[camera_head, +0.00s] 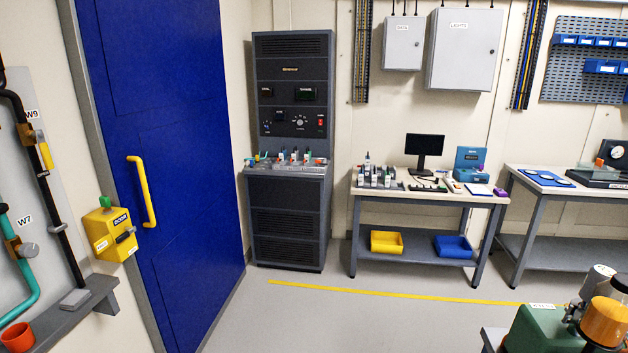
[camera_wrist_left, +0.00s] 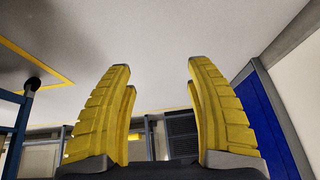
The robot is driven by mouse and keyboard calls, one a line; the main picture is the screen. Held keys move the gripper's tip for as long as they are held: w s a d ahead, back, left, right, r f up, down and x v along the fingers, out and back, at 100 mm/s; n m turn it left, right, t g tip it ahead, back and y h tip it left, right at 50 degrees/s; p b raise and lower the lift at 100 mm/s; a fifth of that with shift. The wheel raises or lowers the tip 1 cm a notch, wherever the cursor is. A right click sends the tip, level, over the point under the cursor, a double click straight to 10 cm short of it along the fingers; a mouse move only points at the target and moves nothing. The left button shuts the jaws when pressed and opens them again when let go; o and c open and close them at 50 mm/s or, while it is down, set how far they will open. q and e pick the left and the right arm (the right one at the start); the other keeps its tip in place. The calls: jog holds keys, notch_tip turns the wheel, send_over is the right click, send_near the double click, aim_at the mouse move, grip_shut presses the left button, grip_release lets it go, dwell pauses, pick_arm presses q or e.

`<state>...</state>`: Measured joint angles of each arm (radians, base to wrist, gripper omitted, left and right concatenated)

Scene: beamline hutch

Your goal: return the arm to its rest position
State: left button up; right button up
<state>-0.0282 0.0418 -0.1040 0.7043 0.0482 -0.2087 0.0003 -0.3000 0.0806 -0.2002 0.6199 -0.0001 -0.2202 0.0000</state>
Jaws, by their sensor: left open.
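My left gripper (camera_wrist_left: 160,85) shows in the left wrist view with its yellow ribbed fingers spread wide apart. Nothing is between the fingers. Behind them are pale grey floor or wall surfaces and the blue door (camera_wrist_left: 268,115) at the right. Neither of my grippers shows in the head view. My right gripper is in neither view.
In the head view the blue door (camera_head: 165,150) with a yellow handle (camera_head: 142,190) is shut. A grey cabinet (camera_head: 290,220) and two benches (camera_head: 425,227) (camera_head: 565,245) line the back wall. The floor (camera_head: 370,320) in front is clear. Green equipment (camera_head: 540,332) stands at lower right.

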pick_arm(q)
jog(key=s+f+m+g, duration=0.1)
jog(key=s+f+g, duration=0.1)
jog(key=s, duration=1.3)
jog(key=s+a+f+g, duration=0.1)
jog(key=s+f, duration=0.3)
jog(key=s, duration=1.2)
jog(key=shift+s+a+m+g, duration=0.3)
jog(key=shift+m+g, duration=0.1)
jog(key=shift+g, duration=0.2)
jog(key=shift+w+f, duration=0.1)
